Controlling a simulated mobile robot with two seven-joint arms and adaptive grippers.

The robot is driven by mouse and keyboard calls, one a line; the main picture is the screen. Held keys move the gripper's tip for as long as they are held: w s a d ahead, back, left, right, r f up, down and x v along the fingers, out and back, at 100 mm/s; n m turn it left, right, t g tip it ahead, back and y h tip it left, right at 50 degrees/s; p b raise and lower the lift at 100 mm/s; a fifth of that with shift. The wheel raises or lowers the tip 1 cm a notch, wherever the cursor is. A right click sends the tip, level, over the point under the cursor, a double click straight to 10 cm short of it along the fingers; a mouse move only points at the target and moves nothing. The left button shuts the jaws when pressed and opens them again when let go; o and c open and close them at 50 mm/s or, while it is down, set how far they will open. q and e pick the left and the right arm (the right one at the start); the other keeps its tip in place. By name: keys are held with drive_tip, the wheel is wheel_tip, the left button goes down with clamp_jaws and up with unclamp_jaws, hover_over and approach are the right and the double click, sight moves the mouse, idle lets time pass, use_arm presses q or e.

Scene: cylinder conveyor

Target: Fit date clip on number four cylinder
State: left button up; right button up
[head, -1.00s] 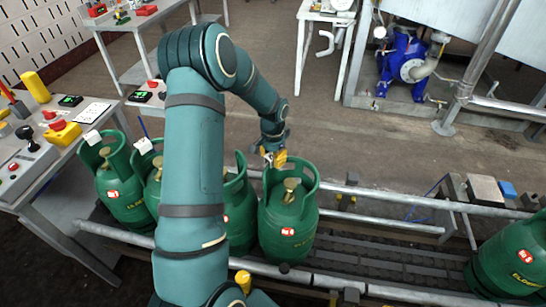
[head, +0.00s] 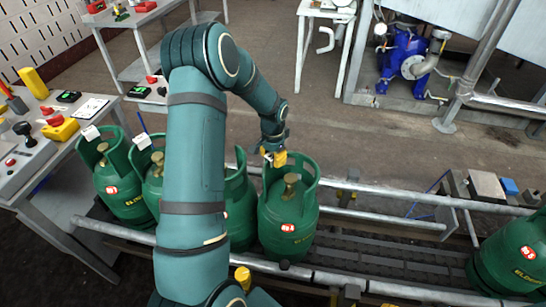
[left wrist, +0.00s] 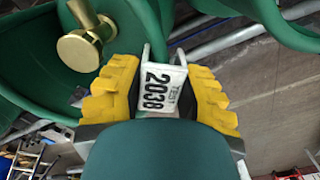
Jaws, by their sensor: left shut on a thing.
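My left gripper (head: 274,158) is at the far upper rim of the collar of a green cylinder (head: 287,215), the fourth from the left in the row. Its yellow fingers are shut on the white date clip (left wrist: 162,88), which reads "TEST 2038" in the left wrist view. The clip lies close to the green collar rim (left wrist: 160,22); I cannot tell whether it is seated on it. The cylinder's brass valve (left wrist: 84,42) is at the upper left there. My right gripper is not in view.
Two cylinders at the left (head: 120,185) carry white clips on their collars. A third (head: 240,205) is partly behind my left arm. Another cylinder (head: 510,260) stands far right. Conveyor rollers (head: 390,265) between are bare. A grey bench (head: 65,195) stands at the left.

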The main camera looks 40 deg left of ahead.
use_arm(q)
drive_tip(key=o, duration=0.9)
drive_tip(key=shift+r, duration=0.1)
wheel_tip(320, 180, up, 12)
drive_tip(key=shift+f, duration=0.1)
